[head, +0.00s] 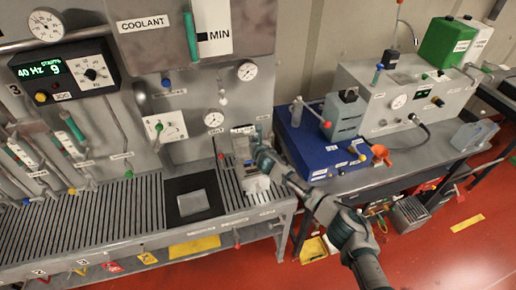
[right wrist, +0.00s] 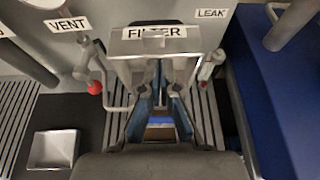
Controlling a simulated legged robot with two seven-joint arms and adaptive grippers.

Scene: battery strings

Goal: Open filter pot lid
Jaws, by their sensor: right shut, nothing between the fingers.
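The filter pot (head: 243,147) is a grey metal box at the right end of the slatted bench, against the panel. In the right wrist view its FILTER plate (right wrist: 155,33) lies straight ahead, with a bent wire-like bar on the left side. I cannot tell clearly whether the lid is raised. My right gripper (head: 261,158) is shut and empty at the pot's front right, and it hides part of the pot. In the right wrist view the blue-padded fingers (right wrist: 160,82) reach up to just below the FILTER plate; contact is unclear. My left gripper is not in view.
A VENT valve with a red knob (right wrist: 94,87) is left of the pot, and a LEAK fitting (right wrist: 207,68) is right. A small metal dish (head: 193,203) sits on a black mat on the bench. A blue unit (head: 313,148) stands on the right-hand table, across a gap.

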